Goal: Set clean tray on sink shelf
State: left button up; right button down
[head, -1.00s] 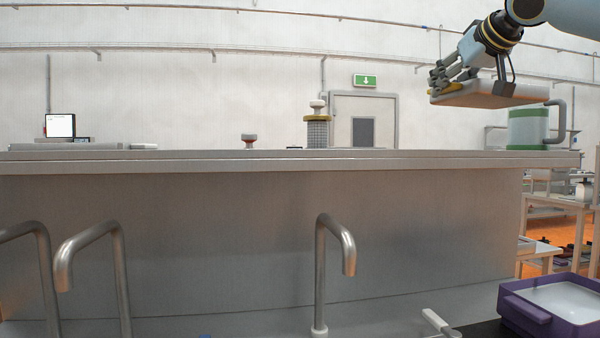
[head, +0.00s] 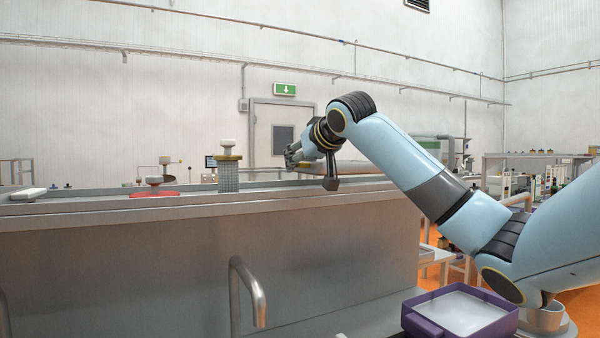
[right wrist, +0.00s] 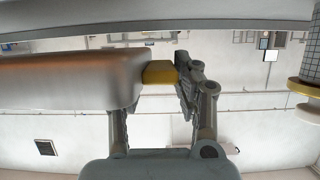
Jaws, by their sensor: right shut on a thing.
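The tray (head: 350,168) is a flat, pale metallic slab, held level by my right gripper (head: 292,156) at the right end of the sink shelf (head: 160,213). In the right wrist view the tray (right wrist: 65,80) fills the left side, and my right gripper's dark jointed fingers (right wrist: 187,85) are shut on its edge, with a yellow piece between. That view looks upside down; the shelf (right wrist: 150,18) runs across its top, with a narrow gap between it and the tray. My arm hides part of the tray in the head view. My left gripper is not in view.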

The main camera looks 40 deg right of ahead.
notch_tip(320, 180, down, 4)
jog(key=shift+r+p, duration=0.1)
jog(key=shift+p, duration=0.2)
jog(key=c, duration=1)
grip_release()
jog(key=shift+b+v, duration=2.85)
jog(key=shift+v, duration=3.2)
